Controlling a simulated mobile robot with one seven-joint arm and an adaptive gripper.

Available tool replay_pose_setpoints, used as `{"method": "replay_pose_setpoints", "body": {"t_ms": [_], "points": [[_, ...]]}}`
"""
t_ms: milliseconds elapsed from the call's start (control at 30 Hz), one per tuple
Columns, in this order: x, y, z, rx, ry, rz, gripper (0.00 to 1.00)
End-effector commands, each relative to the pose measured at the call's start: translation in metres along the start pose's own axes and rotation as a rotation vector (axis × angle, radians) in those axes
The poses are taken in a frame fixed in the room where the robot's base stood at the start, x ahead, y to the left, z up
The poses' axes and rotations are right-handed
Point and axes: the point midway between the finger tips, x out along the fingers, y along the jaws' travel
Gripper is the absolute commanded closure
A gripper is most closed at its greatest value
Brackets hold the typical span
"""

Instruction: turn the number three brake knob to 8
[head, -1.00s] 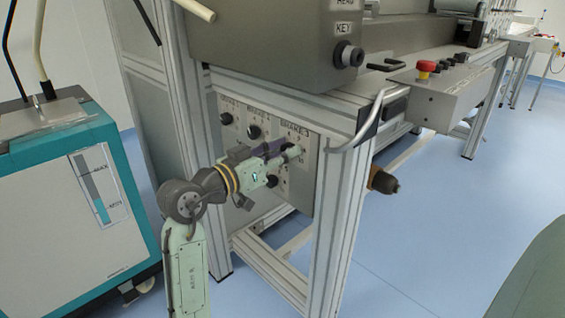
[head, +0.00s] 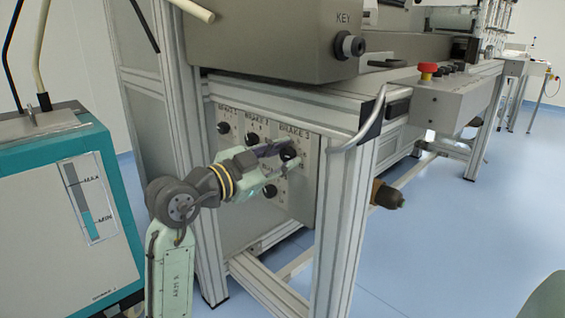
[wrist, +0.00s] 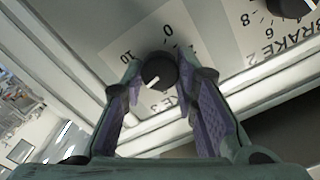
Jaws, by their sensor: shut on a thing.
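The brake 3 knob (head: 289,150) is a round black knob on a light panel, below the "BRAKE 3" label. In the wrist view the knob (wrist: 158,72) has a white pointer mark toward its lower left. A "0" shows above it and a "10" at its upper left; the number at the pointer is hidden or unreadable. My gripper (head: 280,158) reaches the panel from the left. In the wrist view my gripper's (wrist: 163,82) two purple-padded fingers stand on either side of the knob, closed on it.
The brake 2 knob (head: 252,139) and another black knob (head: 269,191) are close by. A metal frame post (head: 343,235) stands right of the panel. A curved grey handle (head: 362,130) sticks out above. A teal cabinet (head: 125,220) stands left of my arm.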

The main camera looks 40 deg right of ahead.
Motion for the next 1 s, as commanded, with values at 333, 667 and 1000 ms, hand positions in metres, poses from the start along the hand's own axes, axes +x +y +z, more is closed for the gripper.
{"method": "replay_pose_setpoints", "body": {"t_ms": [333, 667, 1000], "points": [[-0.0004, 0.0, -0.0004, 0.046, 0.001, 0.0, 1.0], [-0.0004, 0.0, -0.0006, 0.046, 0.001, 0.0, 0.71], [-0.0001, 0.0001, -0.0003, 0.045, 0.001, 0.0, 0.53]]}}
